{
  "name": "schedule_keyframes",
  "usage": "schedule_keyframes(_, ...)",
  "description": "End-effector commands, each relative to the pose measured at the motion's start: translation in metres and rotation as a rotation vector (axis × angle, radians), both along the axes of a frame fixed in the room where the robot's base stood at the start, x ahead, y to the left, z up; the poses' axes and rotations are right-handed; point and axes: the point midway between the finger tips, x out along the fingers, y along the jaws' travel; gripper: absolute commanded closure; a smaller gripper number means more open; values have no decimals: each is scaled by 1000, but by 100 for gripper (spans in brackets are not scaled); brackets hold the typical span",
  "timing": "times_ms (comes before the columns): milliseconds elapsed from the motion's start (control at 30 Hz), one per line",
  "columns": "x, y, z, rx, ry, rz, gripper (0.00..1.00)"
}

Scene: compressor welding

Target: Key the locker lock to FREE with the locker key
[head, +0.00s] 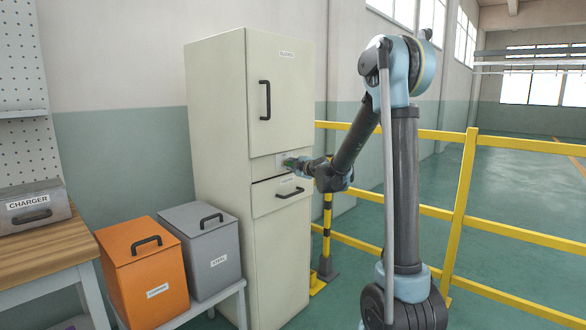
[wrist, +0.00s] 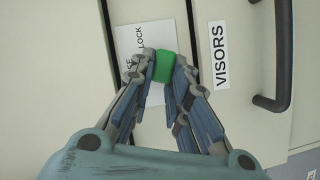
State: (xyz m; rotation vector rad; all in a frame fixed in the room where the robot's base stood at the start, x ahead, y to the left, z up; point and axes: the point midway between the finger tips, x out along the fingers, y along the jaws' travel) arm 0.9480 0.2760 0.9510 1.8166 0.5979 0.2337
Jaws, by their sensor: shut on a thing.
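The tall cream locker (head: 221,150) stands against the wall in the head view. My gripper (head: 289,162) is at its front, between the upper door and the drawer. In the wrist view my gripper (wrist: 164,68) is shut on a green block-shaped piece, the head of the locker key (wrist: 164,66). The key is up against the white lock label (wrist: 144,40), on which "LOCK" and part of another word show. The lock itself and the key's shaft are hidden behind the green head and the fingers, so I cannot tell how far in the key is or which way the lock stands.
A drawer marked VISORS (wrist: 220,55) with a black handle (wrist: 280,60) is beside the label. An orange bin (head: 145,275) and a grey bin (head: 203,250) stand left of the locker. Yellow railings (head: 460,200) run behind my arm. The charger (head: 35,205) sits on a bench at left.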

Motion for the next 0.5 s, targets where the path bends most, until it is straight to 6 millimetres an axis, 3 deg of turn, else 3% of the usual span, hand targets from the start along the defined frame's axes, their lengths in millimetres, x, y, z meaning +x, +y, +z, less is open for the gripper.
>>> schedule_keyframes(500,-1,2,-4,-149,-192,2,100)
